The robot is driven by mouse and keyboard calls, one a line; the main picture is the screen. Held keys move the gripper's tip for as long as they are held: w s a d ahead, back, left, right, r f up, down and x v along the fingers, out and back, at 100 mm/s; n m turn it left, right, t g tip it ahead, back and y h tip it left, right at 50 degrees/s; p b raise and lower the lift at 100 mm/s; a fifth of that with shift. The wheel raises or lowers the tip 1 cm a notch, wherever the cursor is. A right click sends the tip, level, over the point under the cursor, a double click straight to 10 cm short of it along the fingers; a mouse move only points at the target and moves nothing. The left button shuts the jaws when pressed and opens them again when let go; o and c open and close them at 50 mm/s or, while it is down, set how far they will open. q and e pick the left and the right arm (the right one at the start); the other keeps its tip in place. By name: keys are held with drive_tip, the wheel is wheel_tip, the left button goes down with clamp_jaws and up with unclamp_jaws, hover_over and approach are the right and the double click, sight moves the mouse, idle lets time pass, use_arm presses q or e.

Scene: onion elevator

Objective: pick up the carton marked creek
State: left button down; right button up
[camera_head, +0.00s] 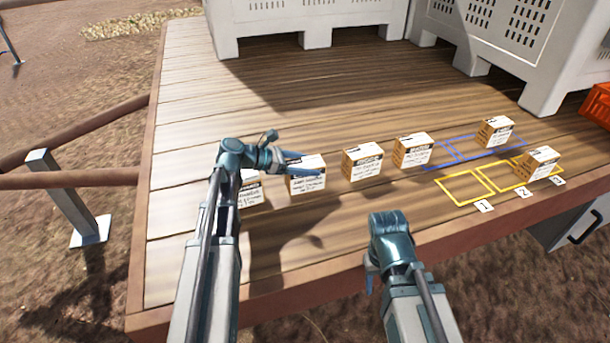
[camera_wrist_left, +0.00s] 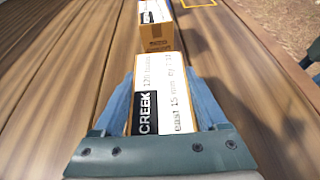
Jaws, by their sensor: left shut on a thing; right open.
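The carton marked CREEK (camera_wrist_left: 158,95) sits between the fingers of my left gripper (camera_wrist_left: 165,100) in the left wrist view, its black label and white top facing the camera. In the head view the left gripper (camera_head: 303,164) is shut on this carton (camera_head: 306,184), second from the left in the row. The blue fingers lie along its sides near the top. I cannot tell whether it is clear of the boards. My right gripper (camera_head: 370,276) is low near the front edge of the deck, open and mostly hidden by its own wrist.
Other cartons stand at left (camera_head: 250,190), and to the right (camera_head: 362,161), (camera_head: 412,150). One carton (camera_head: 495,131) is by the blue outlines, another (camera_head: 538,163) by the yellow outlines (camera_head: 463,188). Large grey crates (camera_head: 270,25) stand behind. An orange crate (camera_head: 598,103) is at far right.

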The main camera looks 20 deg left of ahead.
use_arm(q)
drive_tip(key=shift+r, duration=0.2)
drive_tip(key=shift+r+p, duration=0.55)
drive_tip(key=shift+p, duration=0.2)
wheel_tip(320, 180, up, 3)
drive_tip(key=p, duration=0.2)
drive_tip(key=shift+p, duration=0.4)
drive_tip(key=s+d, duration=0.3)
drive_tip(key=d, duration=0.4)
drive_tip(key=s+d, duration=0.3)
drive_tip(key=d, duration=0.4)
drive_tip(key=shift+s+d+r+p, duration=0.25)
drive_tip(key=shift+d+r+p, duration=0.05)
drive_tip(key=shift+p, duration=0.05)
